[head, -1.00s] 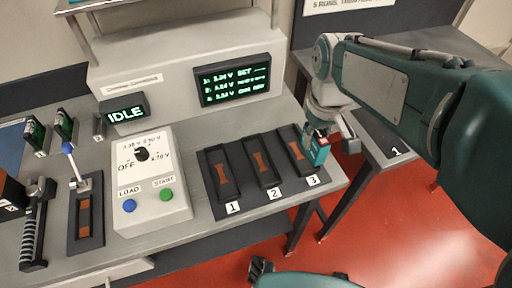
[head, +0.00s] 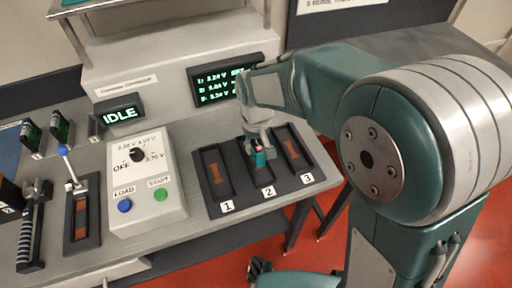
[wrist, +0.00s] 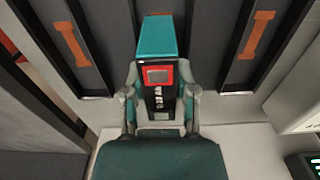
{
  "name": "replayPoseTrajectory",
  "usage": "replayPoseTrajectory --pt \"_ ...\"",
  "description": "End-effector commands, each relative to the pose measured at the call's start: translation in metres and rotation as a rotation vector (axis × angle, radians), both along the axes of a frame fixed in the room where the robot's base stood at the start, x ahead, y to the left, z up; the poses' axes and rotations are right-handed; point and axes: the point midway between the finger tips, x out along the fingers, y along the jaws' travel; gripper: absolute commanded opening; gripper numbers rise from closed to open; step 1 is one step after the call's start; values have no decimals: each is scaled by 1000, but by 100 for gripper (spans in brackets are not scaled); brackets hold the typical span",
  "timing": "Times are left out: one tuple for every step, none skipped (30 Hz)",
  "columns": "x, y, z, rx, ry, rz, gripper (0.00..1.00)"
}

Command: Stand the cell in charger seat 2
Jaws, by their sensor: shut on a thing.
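My gripper (head: 259,143) is shut on a cell (head: 260,158). The cell is teal and black and is held over charger seat 2 (head: 268,191), the middle black tray. In the wrist view the cell (wrist: 156,38) shows a teal face, a red-edged end with a grey terminal, and a black side with white markings. My gripper's fingers (wrist: 160,98) clasp both of its sides. The cell hides much of the middle seat there. I cannot tell if its lower end touches the seat.
Seat 1 (head: 216,178) on the left and seat 3 (head: 296,154) on the right are empty, with copper strips showing. A control box (head: 143,183) with a dial and buttons stands left of the seats. A lit screen (head: 218,86) is behind. The bench edge lies close in front.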

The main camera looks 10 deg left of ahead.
Motion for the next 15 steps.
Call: replayPoseTrajectory --pt "-1 0 -9 -2 3 1 0" --pt "-1 1 -12 -1 2 1 0" --pt "-1 1 -14 -1 2 1 0" --pt "0 1 -15 0 0 1 0" --pt "0 1 -15 1 -1 1 0" --pt "0 1 -15 1 -1 1 0" --pt "0 1 -15 1 -1 1 0" --pt "0 1 -15 1 -1 1 0" --pt "0 0 -14 1 -1 1 0" --pt "0 0 -14 1 -1 1 0" --pt "0 0 -15 1 0 0 0" --pt "0 -1 -16 1 0 0 0" --pt "0 -1 -16 1 0 0 50" --pt "0 -2 -16 1 0 0 63" --pt "0 -2 -16 1 0 0 71"
